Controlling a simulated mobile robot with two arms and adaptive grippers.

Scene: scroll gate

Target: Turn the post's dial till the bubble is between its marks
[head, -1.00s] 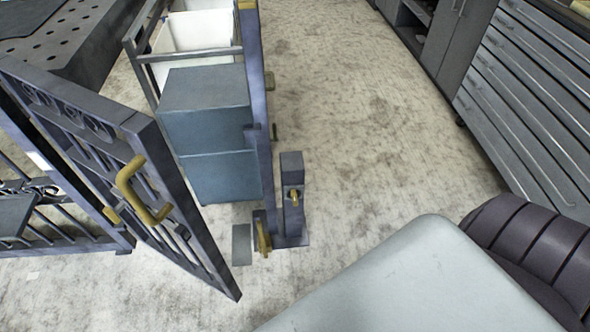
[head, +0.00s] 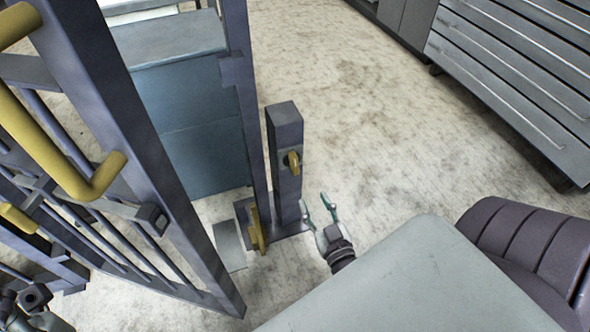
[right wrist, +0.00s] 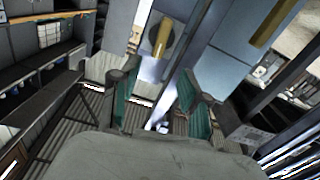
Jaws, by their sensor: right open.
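The short dark post (head: 286,135) stands upright beside the taller gate upright. Its yellow dial (head: 293,161) sticks out from the post's face. In the right wrist view the dial (right wrist: 163,36) sits on a dark round disc, ahead of my fingers. My right gripper (head: 315,200) is open and empty, its teal fingers just right of the post and lower in the picture than the dial. The right wrist view shows both fingers (right wrist: 160,86) apart, not touching the dial. I cannot make out the bubble or its marks. What may be my left gripper (head: 32,306) is cut off at the bottom left.
The barred gate (head: 150,165) with yellow handles stands open at left. A yellow lever (head: 257,230) is at the foot of the gate upright (head: 245,110). A blue-grey cabinet (head: 195,120) stands behind. Floor (head: 380,130) right of the post is clear.

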